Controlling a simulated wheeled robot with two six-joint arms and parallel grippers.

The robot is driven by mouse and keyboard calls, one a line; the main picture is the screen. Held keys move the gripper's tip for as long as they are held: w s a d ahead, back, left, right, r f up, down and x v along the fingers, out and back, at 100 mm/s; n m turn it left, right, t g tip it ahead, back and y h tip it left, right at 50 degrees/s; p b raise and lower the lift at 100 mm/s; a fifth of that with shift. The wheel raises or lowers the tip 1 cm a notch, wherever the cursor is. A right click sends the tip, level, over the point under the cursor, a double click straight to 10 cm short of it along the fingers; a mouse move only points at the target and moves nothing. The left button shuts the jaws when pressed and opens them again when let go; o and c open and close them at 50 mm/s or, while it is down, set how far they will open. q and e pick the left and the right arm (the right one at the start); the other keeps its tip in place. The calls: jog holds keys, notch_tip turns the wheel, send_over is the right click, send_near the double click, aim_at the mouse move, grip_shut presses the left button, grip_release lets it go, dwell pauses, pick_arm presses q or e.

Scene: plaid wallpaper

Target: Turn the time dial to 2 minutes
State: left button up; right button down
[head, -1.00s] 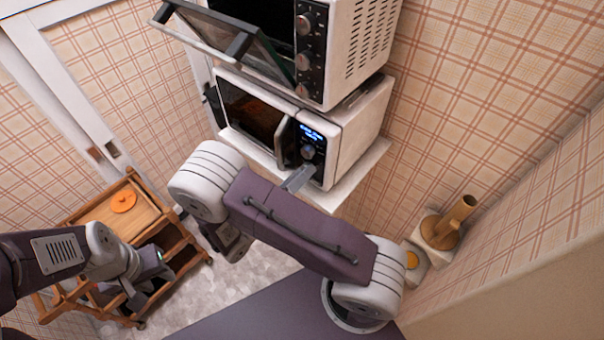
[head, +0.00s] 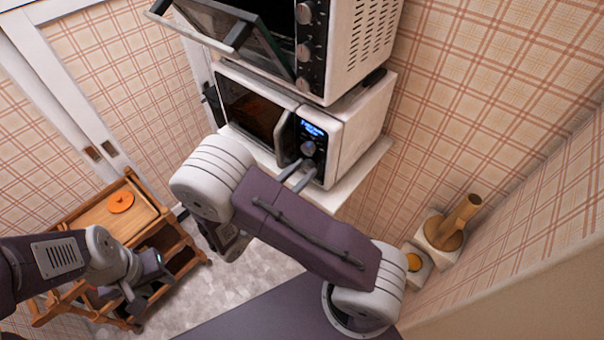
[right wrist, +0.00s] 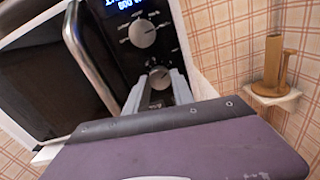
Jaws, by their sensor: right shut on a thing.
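The white microwave (head: 357,135) stands on a shelf with its door shut and its blue display lit. Its black panel has an upper dial (right wrist: 142,33) and a lower dial (right wrist: 160,77); in the right wrist view their labels are too small to read. My right gripper (right wrist: 160,88) has its two fingers on either side of the lower dial and is shut on it. The fingers also show at the panel in the head view (head: 299,174). My left gripper (head: 137,297) is far from the microwave, near the wooden cart; its finger gap is unclear.
An oven (head: 345,40) with its door (head: 215,28) hanging open sits on top of the microwave. The wooden cart (head: 95,217) is at lower left. A wooden holder (head: 452,222) is on the right wall. The microwave door handle (right wrist: 88,60) is close left of my right fingers.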

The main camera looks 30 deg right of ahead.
jog(key=m+b, duration=0.2)
jog(key=m, duration=0.1)
jog(key=shift+f+m, duration=0.3)
jog(key=m+b, duration=0.1)
jog(key=m, duration=0.1)
jog(key=shift+m+b, duration=0.35)
jog(key=shift+m, duration=0.05)
jog(key=m+b, duration=0.3)
jog(key=m, duration=0.1)
jog(key=shift+r+m, duration=0.15)
jog(key=shift+m, duration=0.15)
jog(key=shift+r, duration=0.1)
jog(key=c, duration=1.1)
grip_release()
jog(key=shift+a, duration=0.1)
